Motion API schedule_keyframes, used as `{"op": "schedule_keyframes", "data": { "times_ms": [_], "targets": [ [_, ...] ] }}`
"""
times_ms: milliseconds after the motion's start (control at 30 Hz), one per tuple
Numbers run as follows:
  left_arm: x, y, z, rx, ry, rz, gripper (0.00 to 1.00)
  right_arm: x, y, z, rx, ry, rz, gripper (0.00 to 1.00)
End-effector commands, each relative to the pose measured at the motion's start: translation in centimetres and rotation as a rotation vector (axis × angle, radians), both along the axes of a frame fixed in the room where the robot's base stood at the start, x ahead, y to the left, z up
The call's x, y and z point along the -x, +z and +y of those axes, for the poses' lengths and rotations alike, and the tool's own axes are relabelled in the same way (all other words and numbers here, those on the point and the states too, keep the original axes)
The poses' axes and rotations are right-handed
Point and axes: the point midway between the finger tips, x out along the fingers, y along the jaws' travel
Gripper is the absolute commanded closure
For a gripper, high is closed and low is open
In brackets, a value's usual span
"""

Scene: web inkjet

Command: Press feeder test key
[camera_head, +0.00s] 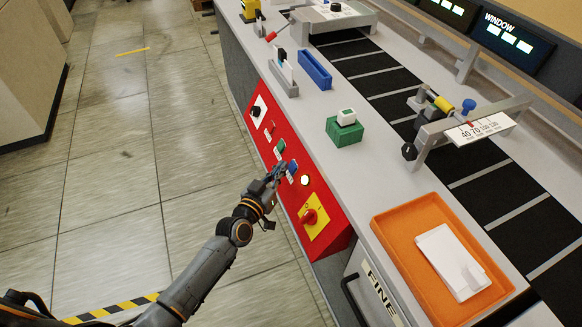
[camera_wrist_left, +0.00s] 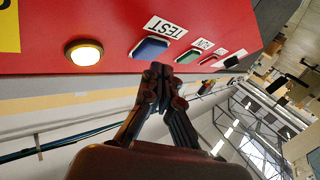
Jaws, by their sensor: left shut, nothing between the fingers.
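The feeder test key is a blue key (camera_head: 292,168) on the red front panel. In the left wrist view the blue key (camera_wrist_left: 150,48) sits beside a white label reading TEST. My left gripper (camera_head: 279,171) is shut and empty, with its fingertips right at the blue key. In the left wrist view the closed fingertips (camera_wrist_left: 158,70) appear just below the key's edge. I cannot tell whether they touch it. My right gripper is not in view.
A lit round lamp (camera_head: 305,180) and a red rotary switch on a yellow plate (camera_head: 313,218) are near the blue key. A green key (camera_head: 280,146) is on its other side. An orange tray (camera_head: 390,222) and a green block (camera_head: 345,133) are on the counter. Open floor is left.

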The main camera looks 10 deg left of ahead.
Motion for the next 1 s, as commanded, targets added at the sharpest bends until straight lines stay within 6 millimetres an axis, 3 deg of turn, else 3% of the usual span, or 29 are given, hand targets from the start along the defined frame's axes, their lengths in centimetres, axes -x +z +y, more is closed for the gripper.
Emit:
{"op": "schedule_keyframes", "data": {
  "times_ms": [1000],
  "targets": [
    [-0.57, -0.57, -0.90, 0.001, 0.000, 0.000, 1.00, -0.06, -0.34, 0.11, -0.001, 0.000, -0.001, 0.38]
  ]
}}
